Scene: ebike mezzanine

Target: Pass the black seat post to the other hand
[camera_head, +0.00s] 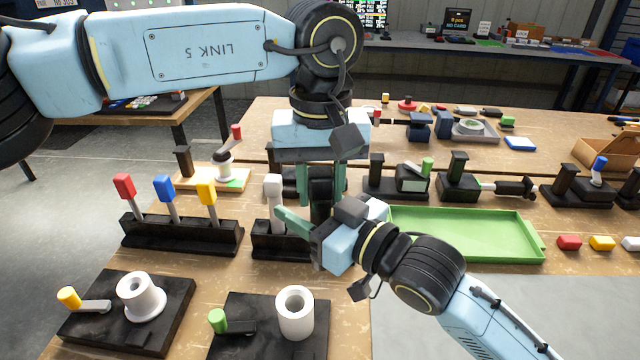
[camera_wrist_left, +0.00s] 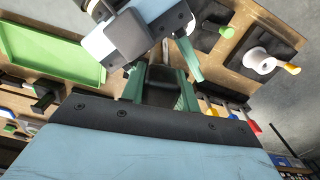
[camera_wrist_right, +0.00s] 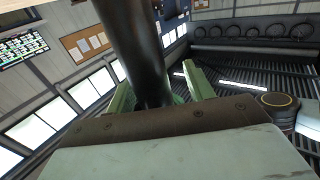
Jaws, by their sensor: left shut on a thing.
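The black seat post (camera_head: 320,203) hangs below my left gripper (camera_head: 321,188), which points straight down and is shut on it. In the left wrist view the black post (camera_wrist_left: 161,88) sits between the green fingers. My right gripper (camera_head: 309,214) comes in from the lower right at the post's lower part. Its fingers are spread. In the right wrist view the post (camera_wrist_right: 135,45) stands large between the green fingers, nearer the left one, with a gap to the right finger. The lower end of the post is hidden behind my right gripper in the head view.
A green tray (camera_head: 465,256) lies right of the grippers. A rack with red, blue and yellow handles (camera_head: 180,236) stands to the left. Two black bases with white cylinders (camera_head: 140,300) (camera_head: 295,315) are in front. A grey mat (camera_head: 530,300) covers the front right.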

